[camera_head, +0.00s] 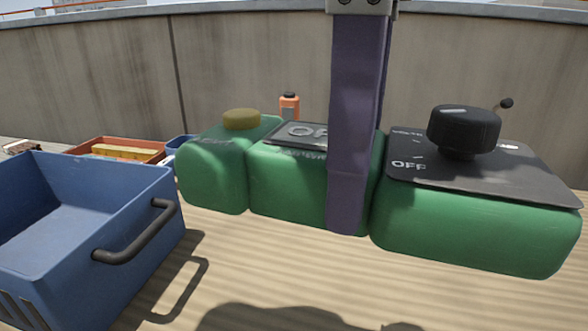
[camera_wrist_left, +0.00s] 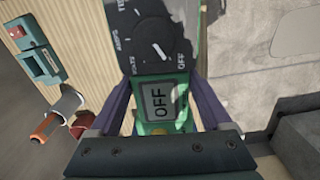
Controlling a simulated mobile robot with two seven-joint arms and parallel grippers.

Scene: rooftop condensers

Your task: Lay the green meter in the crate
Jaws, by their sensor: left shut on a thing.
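The green meter (camera_head: 470,230) is large in the middle and right of the head view, face up, with a black dial, a dark panel marked OFF and a yellow-brown knob at its left end. My left gripper (camera_head: 353,185) reaches down from above and is shut across the meter's middle. In the left wrist view, the meter (camera_wrist_left: 155,45) sits between the two purple fingers of this gripper (camera_wrist_left: 160,103). The blue crate (camera_head: 135,215) stands at the left of the head view, left of the meter, its visible floor bare. My right gripper is out of view.
The crate's black handle (camera_head: 135,240) sticks out toward the meter. An orange tray (camera_head: 85,145) with a yellow item stands behind the crate. An orange-topped object (camera_head: 290,105) is behind the meter. A concrete wall (camera_head: 250,60) closes the back. The ribbed surface in front is clear.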

